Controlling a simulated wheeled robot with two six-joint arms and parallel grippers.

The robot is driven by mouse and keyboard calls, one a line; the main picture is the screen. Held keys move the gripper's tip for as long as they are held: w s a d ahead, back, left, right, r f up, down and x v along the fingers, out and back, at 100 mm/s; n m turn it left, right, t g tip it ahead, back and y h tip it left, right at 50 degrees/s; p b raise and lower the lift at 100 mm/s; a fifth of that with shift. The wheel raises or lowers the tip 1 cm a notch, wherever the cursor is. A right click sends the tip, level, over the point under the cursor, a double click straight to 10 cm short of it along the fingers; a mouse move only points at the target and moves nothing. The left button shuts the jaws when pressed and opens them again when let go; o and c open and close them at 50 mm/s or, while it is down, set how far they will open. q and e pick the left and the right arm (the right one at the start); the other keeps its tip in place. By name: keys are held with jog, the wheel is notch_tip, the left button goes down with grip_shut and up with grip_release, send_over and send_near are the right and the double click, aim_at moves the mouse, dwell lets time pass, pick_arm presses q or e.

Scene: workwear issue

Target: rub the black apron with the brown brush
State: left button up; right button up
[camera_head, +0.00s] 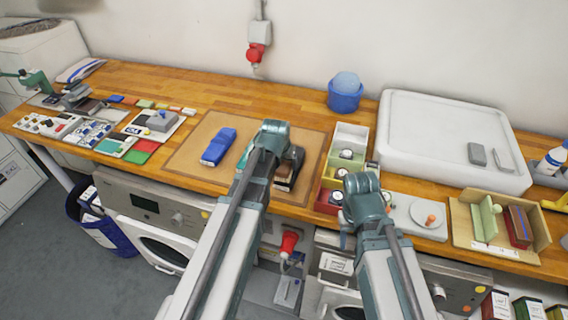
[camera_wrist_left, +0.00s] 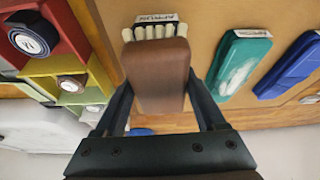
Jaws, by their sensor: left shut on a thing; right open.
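My left gripper (camera_wrist_left: 160,110) is shut on the brown brush (camera_wrist_left: 157,75), whose pale bristles show along its far edge in the left wrist view. Just beyond the bristles is the white label (camera_wrist_left: 157,18) of a dark folded item, which I take to be the black apron. The brush hides most of it, and I cannot tell whether the bristles touch it. In the head view the brown brush (camera_head: 287,173) is partly hidden by my left arm, at the right of the brown mat. My right gripper (camera_head: 352,212) is open near the table's front edge; its fingertips are hard to make out.
A teal folded item (camera_wrist_left: 240,62) with a white smear lies beside the brush, then a blue one (camera_head: 219,146). A divided box (camera_head: 349,136) stands close on the right. Beyond are a blue bucket (camera_head: 345,98) and a large white tray (camera_head: 430,120). The mat's left part (camera_head: 190,155) is bare.

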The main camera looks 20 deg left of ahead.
pick_arm(q)
notch_tip(320, 180, down, 4)
jog(key=b, duration=0.3)
jog(key=shift+r, duration=0.15)
jog(key=w, duration=0.2)
jog(key=shift+w+r+p, duration=0.3)
jog(key=shift+w+p, duration=0.05)
jog(key=shift+w, duration=0.75)
jog(key=shift+s+f, duration=0.1)
jog(key=shift+s, duration=0.6)
jog(key=s, duration=0.2)
jog(key=shift+s, duration=0.3)
jog(key=shift+p+v, duration=0.85)
jog(key=shift+v, duration=0.05)
jog(key=r+p, duration=0.6)
jog(key=shift+w+r, duration=0.1)
jog(key=shift+w, duration=0.15)
